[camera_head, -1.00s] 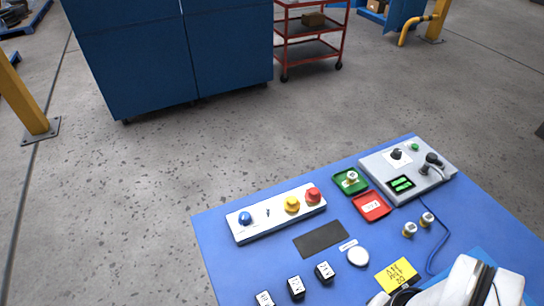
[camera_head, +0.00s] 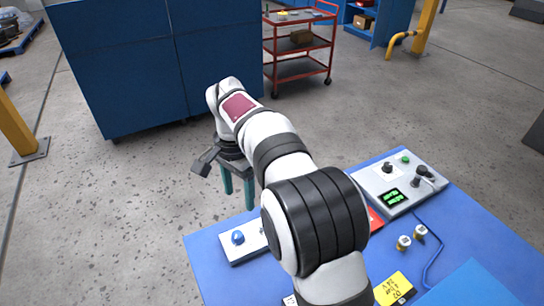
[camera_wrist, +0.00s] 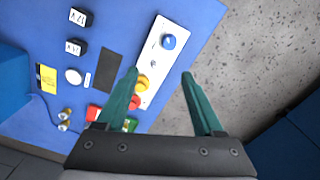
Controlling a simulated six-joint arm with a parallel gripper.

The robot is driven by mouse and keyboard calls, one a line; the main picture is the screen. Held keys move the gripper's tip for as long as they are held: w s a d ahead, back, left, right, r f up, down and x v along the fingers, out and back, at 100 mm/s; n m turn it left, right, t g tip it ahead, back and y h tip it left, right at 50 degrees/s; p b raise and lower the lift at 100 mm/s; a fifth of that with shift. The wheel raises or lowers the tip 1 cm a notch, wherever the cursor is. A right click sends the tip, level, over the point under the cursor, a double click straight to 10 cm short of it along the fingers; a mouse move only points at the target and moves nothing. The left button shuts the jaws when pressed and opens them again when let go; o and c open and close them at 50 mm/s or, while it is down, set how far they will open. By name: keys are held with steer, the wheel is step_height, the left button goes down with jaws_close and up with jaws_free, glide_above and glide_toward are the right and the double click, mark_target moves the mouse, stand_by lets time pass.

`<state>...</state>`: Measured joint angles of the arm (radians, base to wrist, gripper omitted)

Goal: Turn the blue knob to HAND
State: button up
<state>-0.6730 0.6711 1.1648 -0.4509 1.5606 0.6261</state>
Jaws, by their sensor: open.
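The blue knob (camera_head: 238,237) sits at the left end of a white control panel (camera_head: 234,252) on the blue table. In the wrist view the blue knob (camera_wrist: 168,41) is at the panel's upper end, beyond my fingertips. My gripper (camera_head: 238,188) has two green fingers pointing down, above and behind the panel. It is open and empty; in the wrist view my gripper (camera_wrist: 160,74) spans the panel's edge and the floor. The yellow knob (camera_wrist: 142,83) and red knob (camera_wrist: 135,102) show beside the left finger. The panel's lettering is too small to read.
A grey box with a green display (camera_head: 393,197) stands at the table's right. Black blocks (camera_wrist: 76,47) and a dark rectangle (camera_wrist: 108,69) lie beside the panel. My arm hides the table's middle.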

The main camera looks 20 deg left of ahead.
mark_target(237, 234)
steer(key=f, duration=0.5)
steer(key=a+f, duration=0.1)
steer(key=f, duration=0.5)
steer(key=a+f, duration=0.1)
steer(key=f, duration=0.5)
steer(key=shift+w+a, duration=0.1)
steer(key=shift+a, duration=0.1)
jaws_close()
